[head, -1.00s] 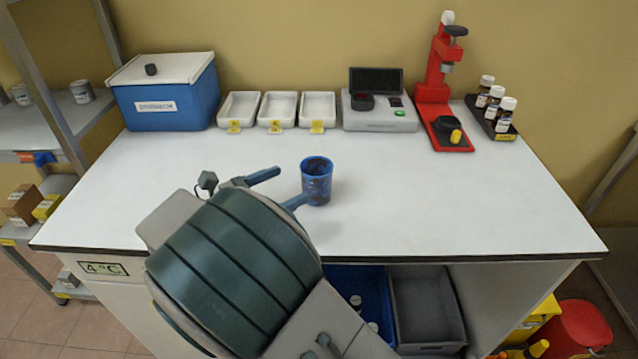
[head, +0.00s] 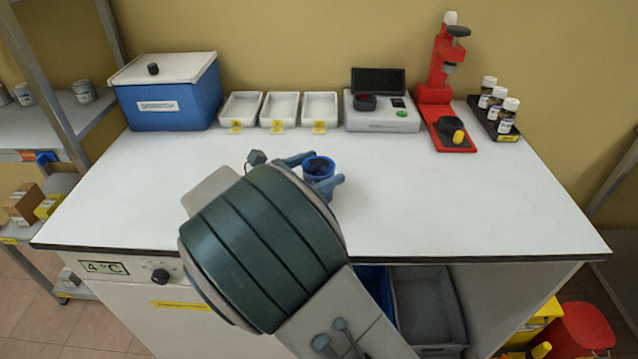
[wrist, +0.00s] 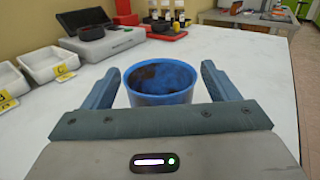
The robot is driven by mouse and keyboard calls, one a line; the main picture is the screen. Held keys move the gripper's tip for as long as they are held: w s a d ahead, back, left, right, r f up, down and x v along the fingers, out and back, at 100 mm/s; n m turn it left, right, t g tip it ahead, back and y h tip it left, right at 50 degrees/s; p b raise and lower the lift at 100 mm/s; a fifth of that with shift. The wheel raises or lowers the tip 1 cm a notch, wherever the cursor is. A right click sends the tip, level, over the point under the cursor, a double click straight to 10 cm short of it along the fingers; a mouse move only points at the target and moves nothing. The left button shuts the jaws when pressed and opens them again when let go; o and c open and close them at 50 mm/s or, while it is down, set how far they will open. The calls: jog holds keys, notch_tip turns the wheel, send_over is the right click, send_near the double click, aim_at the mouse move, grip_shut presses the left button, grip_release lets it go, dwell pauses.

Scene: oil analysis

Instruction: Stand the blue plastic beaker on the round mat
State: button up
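The blue plastic beaker (head: 318,166), with dark stains, stands upright on the white bench. It also shows in the wrist view (wrist: 160,82), where its mouth faces up. My gripper (head: 328,168) is open, with one blue finger on each side of the beaker. In the wrist view, small gaps show between the beaker and both fingers of my gripper (wrist: 160,70). The beaker's lower part is hidden by my gripper. I cannot make out a round mat in either view.
Behind on the white bench (head: 460,210) are a blue box (head: 170,105), white trays (head: 280,108), a grey instrument (head: 382,115), a red press (head: 440,95) and a vial rack (head: 493,120). The bench's right side is clear.

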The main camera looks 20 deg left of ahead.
jog(key=c, duration=0.9)
jog(key=shift+r, duration=0.1)
